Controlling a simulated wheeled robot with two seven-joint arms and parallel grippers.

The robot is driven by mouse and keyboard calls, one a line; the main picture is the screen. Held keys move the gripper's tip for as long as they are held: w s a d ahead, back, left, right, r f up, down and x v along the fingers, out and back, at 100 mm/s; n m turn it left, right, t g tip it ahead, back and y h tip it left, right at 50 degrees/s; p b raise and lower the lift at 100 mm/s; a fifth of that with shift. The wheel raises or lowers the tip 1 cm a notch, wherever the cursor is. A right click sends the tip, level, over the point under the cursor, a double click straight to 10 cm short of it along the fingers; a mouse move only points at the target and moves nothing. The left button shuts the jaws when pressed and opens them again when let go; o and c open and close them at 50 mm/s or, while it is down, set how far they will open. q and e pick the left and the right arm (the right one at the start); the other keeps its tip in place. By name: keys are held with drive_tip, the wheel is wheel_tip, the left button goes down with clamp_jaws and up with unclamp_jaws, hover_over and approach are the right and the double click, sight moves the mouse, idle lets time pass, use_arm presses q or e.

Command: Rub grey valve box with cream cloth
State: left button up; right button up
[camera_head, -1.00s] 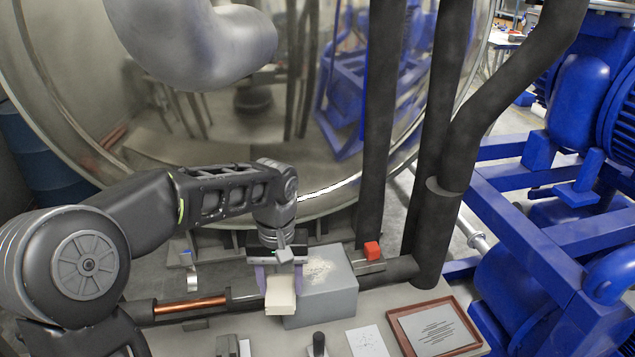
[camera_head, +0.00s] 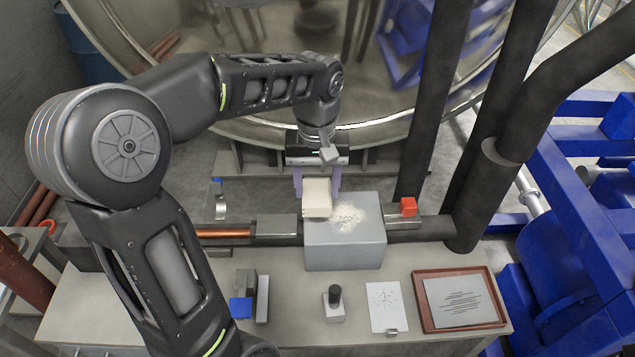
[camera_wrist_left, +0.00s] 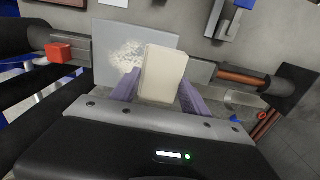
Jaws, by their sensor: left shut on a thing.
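The grey valve box (camera_head: 345,250) sits on the pipe run at the bench, with a pale speckled patch (camera_head: 348,217) on its top. My left gripper (camera_head: 317,190) is shut on the cream cloth (camera_head: 317,198), a thick folded pad. The cloth is over the left back part of the box top, beside the patch. I cannot tell whether it touches the box. In the left wrist view the cloth (camera_wrist_left: 162,74) stands between the purple fingers, and the box (camera_wrist_left: 105,42) with its patch lies behind it. My right gripper is not in view.
A red block (camera_head: 408,206) is right of the box. A copper pipe (camera_head: 224,234) runs left. On the bench (camera_head: 290,325) are a black-knobbed block (camera_head: 334,302), a speckled card (camera_head: 385,304) and a framed plate (camera_head: 458,301). Thick dark pipes (camera_head: 480,130) rise at the right. A large metal tank stands behind.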

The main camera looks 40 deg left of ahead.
use_arm(q)
drive_tip(key=shift+f+b, duration=1.75)
drive_tip(key=shift+f, duration=0.85)
drive_tip(key=shift+f+b, duration=0.75)
drive_tip(key=shift+f, duration=0.25)
drive_tip(key=shift+d, duration=0.1)
drive_tip(key=shift+w+d+r, duration=0.15)
drive_tip(key=shift+w+d, duration=0.7)
drive_tip(key=shift+d, duration=0.25)
drive_tip(key=shift+w+d, duration=0.35)
drive_tip(key=shift+d, duration=0.05)
drive_tip(key=shift+d+p, duration=0.1)
drive_tip(key=shift+p, duration=0.2)
drive_tip(key=shift+w+d, duration=1.2)
drive_tip(key=shift+d, duration=0.3)
